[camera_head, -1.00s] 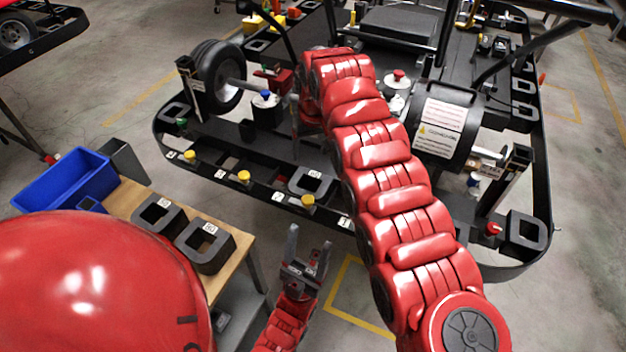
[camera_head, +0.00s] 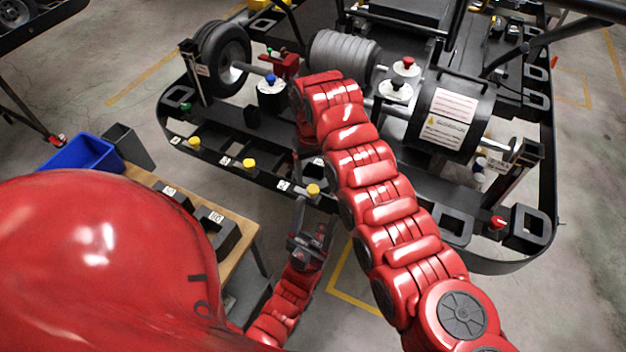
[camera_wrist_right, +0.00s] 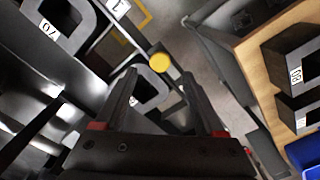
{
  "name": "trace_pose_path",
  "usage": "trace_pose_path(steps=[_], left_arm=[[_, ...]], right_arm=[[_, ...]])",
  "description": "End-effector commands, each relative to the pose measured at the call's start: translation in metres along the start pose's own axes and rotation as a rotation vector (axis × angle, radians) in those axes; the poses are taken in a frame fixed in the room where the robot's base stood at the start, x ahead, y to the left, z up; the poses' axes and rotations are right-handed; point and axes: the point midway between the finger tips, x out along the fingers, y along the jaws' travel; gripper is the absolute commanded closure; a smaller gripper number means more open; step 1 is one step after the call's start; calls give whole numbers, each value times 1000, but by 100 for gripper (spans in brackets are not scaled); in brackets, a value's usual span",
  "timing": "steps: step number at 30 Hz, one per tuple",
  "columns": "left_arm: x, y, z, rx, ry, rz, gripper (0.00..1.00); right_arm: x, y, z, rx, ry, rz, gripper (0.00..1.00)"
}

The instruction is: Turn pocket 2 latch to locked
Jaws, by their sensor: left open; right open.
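Several yellow latch knobs stand along the front rail of the black kart stand; the nearest yellow knob (camera_head: 313,190) is beside a small white label (camera_head: 283,185) whose number I cannot read surely. In the right wrist view a yellow knob (camera_wrist_right: 159,62) lies just beyond the fingertips, slightly apart from them. My right gripper (camera_wrist_right: 160,82) is open, its fingers on either side of a black block with a square hole farther off. In the head view that gripper is mostly hidden by my red right arm. My left gripper (camera_head: 313,222) is open and empty, below the front rail.
A wooden bench (camera_head: 240,256) with black numbered blocks (camera_head: 222,226) and a blue bin (camera_head: 82,153) stands at the left. A wheel (camera_head: 222,55), a grey ribbed roll (camera_head: 343,60) and a labelled black drum (camera_head: 450,115) sit on the stand.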

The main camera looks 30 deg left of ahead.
Motion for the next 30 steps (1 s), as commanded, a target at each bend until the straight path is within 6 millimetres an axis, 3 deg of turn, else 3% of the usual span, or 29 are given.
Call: trace_pose_path(steps=[3, 9, 21, 23, 30], left_arm=[[12, -1, -2, 0, 0, 0, 36], [10, 0, -2, 0, 0, 0, 36], [10, 0, -2, 0, 0, 0, 36], [10, 0, -2, 0, 0, 0, 36], [10, 0, -2, 0, 0, 0, 36]], right_arm=[[23, -1, 1, -1, -3, -1, 28], [48, 0, -1, -2, 0, 1, 28], [55, 0, 0, -1, 1, -1, 28], [55, 0, -1, -1, 1, -1, 36], [55, 0, -1, -1, 1, 0, 79]])
